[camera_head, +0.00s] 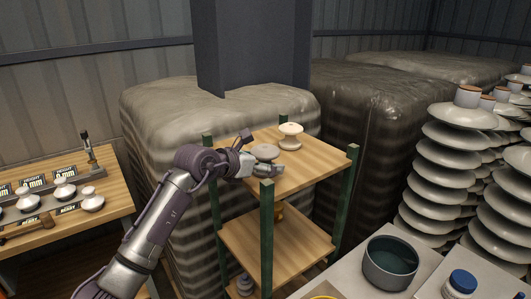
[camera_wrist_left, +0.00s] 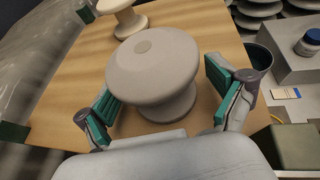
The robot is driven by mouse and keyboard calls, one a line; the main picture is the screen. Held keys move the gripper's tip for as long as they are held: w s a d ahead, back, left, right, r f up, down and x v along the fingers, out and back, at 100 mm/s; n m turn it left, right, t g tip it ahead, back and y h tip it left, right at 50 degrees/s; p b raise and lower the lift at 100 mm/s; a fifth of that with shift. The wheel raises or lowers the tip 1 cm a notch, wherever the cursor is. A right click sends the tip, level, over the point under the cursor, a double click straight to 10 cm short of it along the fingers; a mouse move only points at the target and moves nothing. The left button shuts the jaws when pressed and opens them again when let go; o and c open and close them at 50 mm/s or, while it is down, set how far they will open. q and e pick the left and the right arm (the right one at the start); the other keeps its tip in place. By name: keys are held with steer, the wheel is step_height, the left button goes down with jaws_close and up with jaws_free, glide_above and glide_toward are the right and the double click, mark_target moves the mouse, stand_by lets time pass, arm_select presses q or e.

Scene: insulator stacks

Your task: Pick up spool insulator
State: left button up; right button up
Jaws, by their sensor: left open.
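A grey spool insulator (camera_head: 265,151) stands upright on the top shelf of a wooden rack. It fills the middle of the left wrist view (camera_wrist_left: 153,66), with a wide rounded top and a narrower waist. A cream spool insulator (camera_head: 290,133) stands behind it on the same shelf, and its lower part shows at the top of the left wrist view (camera_wrist_left: 128,20). My left gripper (camera_head: 262,158) is open, its green-padded fingers (camera_wrist_left: 160,88) on either side of the grey spool. Contact with the spool cannot be made out. My right gripper is out of view.
The rack's top shelf (camera_head: 312,175) has green corner posts and bare wood to the right. A table (camera_head: 115,205) with small insulators stands left. Tall insulator stacks (camera_head: 450,175) stand right. A dark pot (camera_head: 390,262) and a blue-lidded jar (camera_head: 460,284) are in front.

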arm_select(q)
steer(key=shift+w+d+f, duration=0.1)
steer(key=shift+w+f, duration=0.05)
steer(key=shift+c, duration=0.9)
steer(key=c, duration=1.3)
steer(key=shift+c, duration=0.2)
steer(key=shift+r, duration=0.2)
